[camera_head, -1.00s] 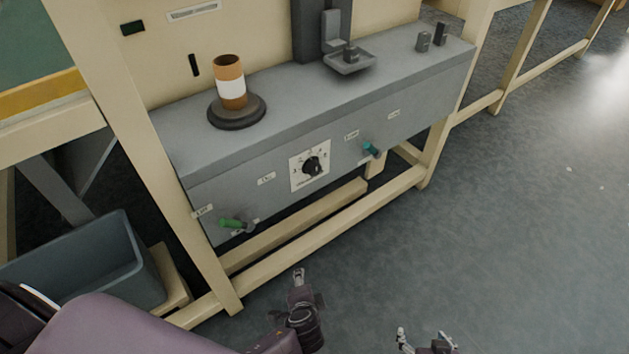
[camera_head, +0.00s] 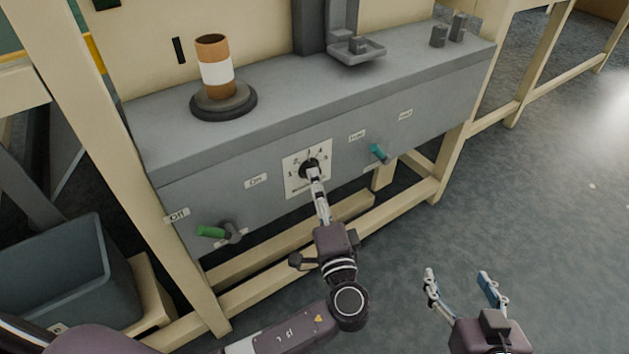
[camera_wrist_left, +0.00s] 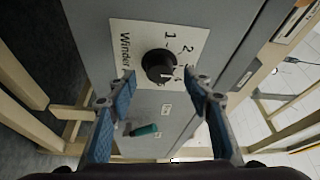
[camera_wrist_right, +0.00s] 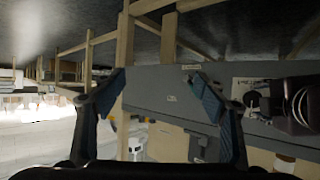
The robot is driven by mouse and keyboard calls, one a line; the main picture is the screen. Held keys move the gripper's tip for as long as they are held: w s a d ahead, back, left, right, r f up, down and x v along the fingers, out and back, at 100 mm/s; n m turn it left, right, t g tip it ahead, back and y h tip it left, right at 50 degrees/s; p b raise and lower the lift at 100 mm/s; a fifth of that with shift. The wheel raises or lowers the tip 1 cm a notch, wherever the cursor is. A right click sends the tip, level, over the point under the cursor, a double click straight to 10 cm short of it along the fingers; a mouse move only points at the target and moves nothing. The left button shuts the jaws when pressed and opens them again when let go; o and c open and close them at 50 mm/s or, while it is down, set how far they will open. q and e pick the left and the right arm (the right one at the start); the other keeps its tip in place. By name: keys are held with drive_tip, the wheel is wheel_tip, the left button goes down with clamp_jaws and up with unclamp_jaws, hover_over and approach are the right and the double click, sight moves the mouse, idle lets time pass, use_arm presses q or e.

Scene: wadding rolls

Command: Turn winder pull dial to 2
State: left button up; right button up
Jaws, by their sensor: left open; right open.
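The winder pull dial is a black round knob (camera_wrist_left: 158,66) on a white plate (camera_wrist_left: 125,35) with printed numbers, on the grey machine front. In the left wrist view, 1 and 2 are readable; a finger partly covers the numbers at the right. A pale mark shows on the knob, but its exact setting is unclear. My left gripper (camera_head: 314,176) is open in front of the dial, with a finger to either side of the knob in the wrist view; contact is not clear. In the head view it partly hides the knob (camera_head: 308,167). My right gripper (camera_head: 459,280) is open and empty above the floor.
A green-handled lever (camera_head: 212,232) is left of the dial and a teal one (camera_head: 379,153) right. A brown roll (camera_head: 213,62) stands on the grey ledge (camera_head: 285,95). A beige rail (camera_head: 290,275) runs below. A grey bin (camera_head: 55,285) is at left. The right floor is clear.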

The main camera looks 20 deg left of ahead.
sight(312, 162)
use_arm(q)
drive_tip(key=shift+x, duration=1.5)
use_arm(e)
drive_tip(key=shift+w+a+r+t, duration=0.15)
drive_tip(key=shift+w+r+t, duration=0.1)
drive_tip(key=shift+r, duration=0.2)
drive_tip(key=shift+w+a+r+t, duration=0.1)
drive_tip(key=shift+w+r+t, duration=0.15)
drive_tip(key=shift+r, duration=0.2)
use_arm(q)
drive_tip(key=shift+c, duration=0.5)
drive_tip(key=shift+f, duration=0.1)
drive_tip(key=c, duration=1)
